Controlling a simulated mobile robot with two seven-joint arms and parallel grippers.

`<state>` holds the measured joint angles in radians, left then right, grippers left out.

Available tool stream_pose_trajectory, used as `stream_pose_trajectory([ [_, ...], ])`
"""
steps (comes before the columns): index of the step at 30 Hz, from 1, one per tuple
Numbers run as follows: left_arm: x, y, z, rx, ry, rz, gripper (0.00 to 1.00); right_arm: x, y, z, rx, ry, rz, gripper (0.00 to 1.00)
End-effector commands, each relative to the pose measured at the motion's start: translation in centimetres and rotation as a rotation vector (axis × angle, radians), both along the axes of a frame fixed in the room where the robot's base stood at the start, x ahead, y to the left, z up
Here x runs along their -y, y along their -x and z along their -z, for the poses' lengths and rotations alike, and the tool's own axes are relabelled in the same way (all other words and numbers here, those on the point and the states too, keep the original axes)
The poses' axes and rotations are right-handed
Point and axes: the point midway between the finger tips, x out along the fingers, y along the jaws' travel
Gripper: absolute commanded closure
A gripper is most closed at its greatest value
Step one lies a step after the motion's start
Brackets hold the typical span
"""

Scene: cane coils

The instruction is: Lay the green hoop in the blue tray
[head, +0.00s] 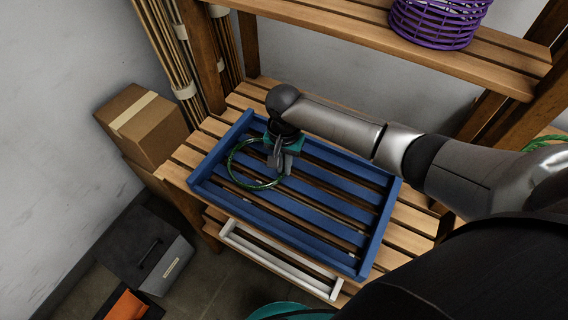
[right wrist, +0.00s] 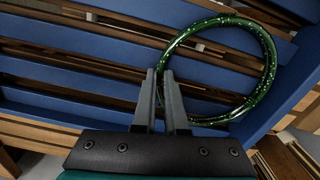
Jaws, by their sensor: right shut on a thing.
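The green hoop (right wrist: 271,70) is a thin, speckled ring. It also shows in the head view (head: 230,164), over the left end of the blue tray. The blue slatted tray (head: 285,239) lies on the wooden rack shelf. My right gripper (head: 278,171) points down over the tray's left part. In the right wrist view my right gripper (right wrist: 159,72) is shut on the hoop's rim, with the ring extending to the right. I cannot tell whether the hoop touches the slats. My left gripper is not in view.
A white slatted tray (head: 262,257) sits below the blue one. A purple basket (head: 437,22) stands on the upper shelf. Cardboard boxes (head: 146,124) and a grey case (head: 150,246) are at left. The rest of the blue tray is empty.

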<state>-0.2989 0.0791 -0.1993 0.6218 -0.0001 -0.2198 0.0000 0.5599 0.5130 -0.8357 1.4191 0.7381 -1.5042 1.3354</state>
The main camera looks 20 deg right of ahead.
Motion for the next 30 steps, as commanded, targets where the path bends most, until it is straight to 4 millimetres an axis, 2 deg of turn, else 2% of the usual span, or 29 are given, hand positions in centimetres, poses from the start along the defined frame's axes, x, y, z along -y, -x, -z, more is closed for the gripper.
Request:
stream_pose_trajectory([
  [1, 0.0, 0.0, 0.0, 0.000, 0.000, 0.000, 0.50, 0.0, 0.0, 0.1, 0.000, 0.000, 0.000, 0.87],
  [8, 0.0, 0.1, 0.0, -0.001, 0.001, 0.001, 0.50, 0.0, 0.0, 0.0, 0.000, 0.000, 0.000, 0.61],
  [18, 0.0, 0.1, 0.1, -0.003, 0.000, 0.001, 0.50, 0.0, 0.0, -0.4, 0.001, 0.000, -0.001, 0.60],
  [23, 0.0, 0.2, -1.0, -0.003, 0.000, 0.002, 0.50, 0.0, -0.1, -3.1, 0.003, -0.001, 0.000, 0.60],
  [30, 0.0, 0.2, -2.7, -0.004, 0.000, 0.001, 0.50, 0.0, -0.1, -8.4, 0.002, -0.002, -0.001, 0.60],
])
